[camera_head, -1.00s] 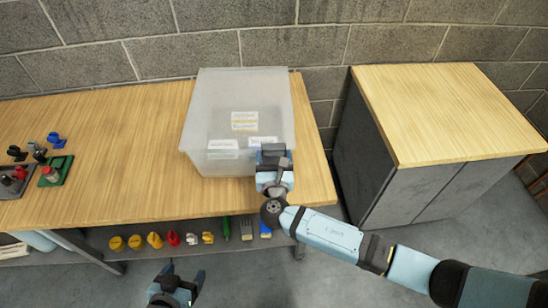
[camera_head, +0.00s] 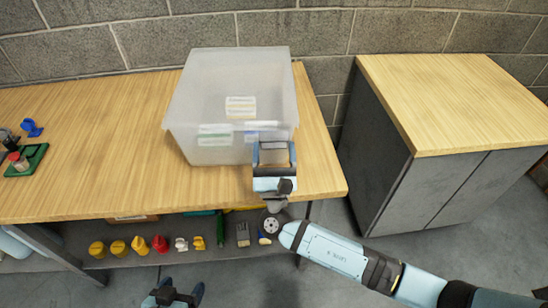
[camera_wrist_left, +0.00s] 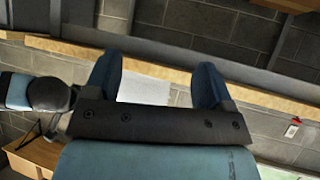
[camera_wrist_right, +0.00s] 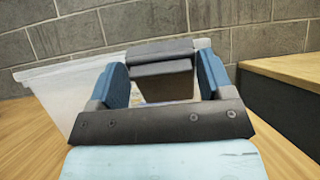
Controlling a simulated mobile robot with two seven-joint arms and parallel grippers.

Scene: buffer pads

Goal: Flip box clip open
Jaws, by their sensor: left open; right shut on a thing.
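A translucent white box (camera_head: 185,115) with labels stands on the wooden workbench (camera_head: 100,165). My right gripper (camera_head: 273,158) is at the box's front right and is shut on a dark grey, clip-like piece. That clip (camera_wrist_right: 163,80) shows between the fingers in the right wrist view, with the box (camera_wrist_right: 55,85) behind. Whether the clip is swung open cannot be told. My left gripper (camera_head: 176,293) is low at the front, below the bench top. In the left wrist view the left gripper (camera_wrist_left: 157,75) is open with nothing between its fingers.
A grey cabinet with a wooden top (camera_head: 450,100) stands to the right of the bench. A lower shelf holds several yellow pieces (camera_head: 118,249) and a red piece (camera_head: 160,243). A green tray (camera_head: 25,160) with small parts is at the bench's left.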

